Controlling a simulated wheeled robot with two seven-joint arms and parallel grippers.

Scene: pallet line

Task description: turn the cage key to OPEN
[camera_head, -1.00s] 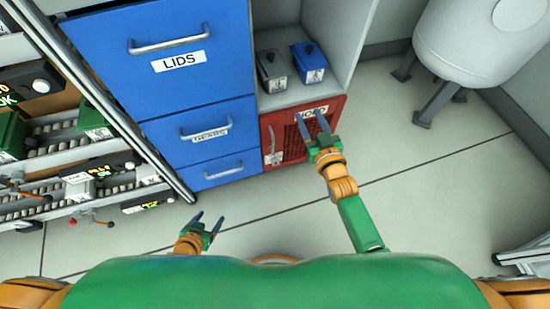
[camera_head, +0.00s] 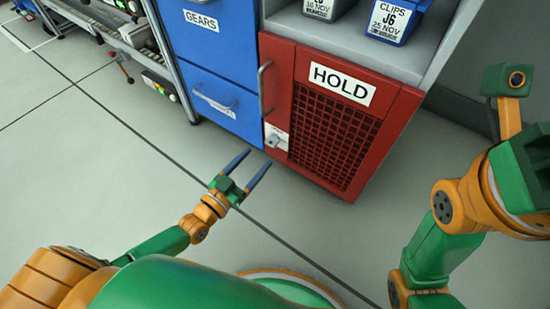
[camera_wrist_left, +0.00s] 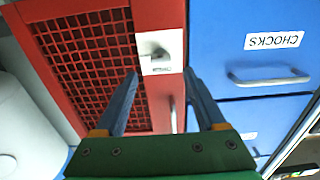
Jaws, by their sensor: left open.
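The red cage (camera_head: 335,118), labelled HOLD, stands under the grey shelf with its mesh door closed. Its key (camera_head: 277,139) sits on a pale lock plate at the door's lower left, below a vertical bar handle (camera_head: 264,88). In the left wrist view the lock plate and key (camera_wrist_left: 156,52) lie just beyond and between the fingertips. The key's exact turn is too small to tell. My left gripper (camera_head: 248,166) is open and empty, apart from the key, with its fingers pointing at the cage front. My right arm is at the right edge; its fingers cannot be made out.
Blue drawers (camera_head: 213,62) stand left of the cage, with protruding handles. A bin marked CLIPS (camera_head: 395,20) sits on the shelf above. A roller line (camera_head: 125,25) is at the upper left. The floor in front of the cage is clear.

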